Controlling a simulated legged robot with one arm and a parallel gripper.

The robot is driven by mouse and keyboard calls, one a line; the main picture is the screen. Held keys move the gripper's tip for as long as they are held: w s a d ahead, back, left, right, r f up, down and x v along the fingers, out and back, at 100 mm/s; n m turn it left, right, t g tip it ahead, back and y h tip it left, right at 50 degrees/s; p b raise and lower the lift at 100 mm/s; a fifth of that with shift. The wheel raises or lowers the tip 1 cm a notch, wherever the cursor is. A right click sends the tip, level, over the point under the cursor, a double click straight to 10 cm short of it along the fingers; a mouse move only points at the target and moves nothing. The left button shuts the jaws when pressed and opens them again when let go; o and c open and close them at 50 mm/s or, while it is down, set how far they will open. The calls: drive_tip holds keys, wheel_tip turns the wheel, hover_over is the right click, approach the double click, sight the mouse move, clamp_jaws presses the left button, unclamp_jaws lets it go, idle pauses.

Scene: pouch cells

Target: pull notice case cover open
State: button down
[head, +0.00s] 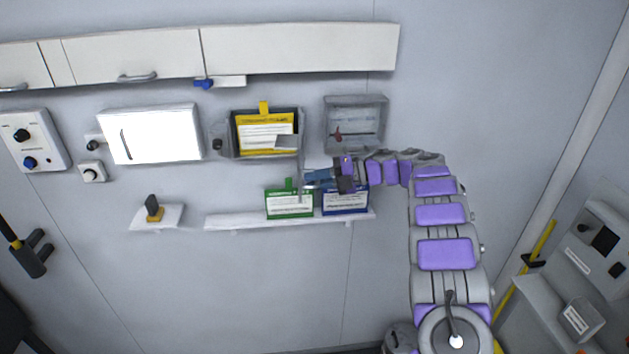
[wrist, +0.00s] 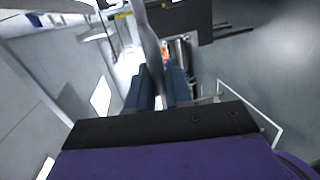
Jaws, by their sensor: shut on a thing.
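The notice case (head: 233,150) is on the wall left of my gripper, with a yellow-headed notice (head: 265,132) inside it. Its clear cover is hard to make out against the wall, and I cannot tell its angle. My gripper (head: 310,178) is at the lower right of the case, in front of the wall. In the wrist view, the blue fingers of my gripper (wrist: 158,88) are shut on a thin grey upright bar (wrist: 149,38), which looks like part of the cover. The bar's lower end is hidden between the fingers.
A green-framed card (head: 289,204) and a blue-framed card (head: 345,202) stand on the shelf (head: 235,221) just below my gripper. A clear wall box (head: 370,105) is to the upper right. A white panel (head: 155,135) hangs left, and cabinets (head: 300,48) run above.

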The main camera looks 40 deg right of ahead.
drive_tip(key=shift+s+d+f, duration=0.1)
drive_tip(key=shift+d+f, duration=0.05)
drive_tip(key=c, duration=1.4)
unclamp_jaws()
drive_tip(key=shift+c, duration=0.2)
drive_tip(key=shift+o, duration=1.1)
drive_tip(key=shift+s+d, duration=0.1)
drive_tip(key=shift+d, duration=0.25)
drive_tip(key=b+v, duration=0.2)
drive_tip(key=v, duration=1)
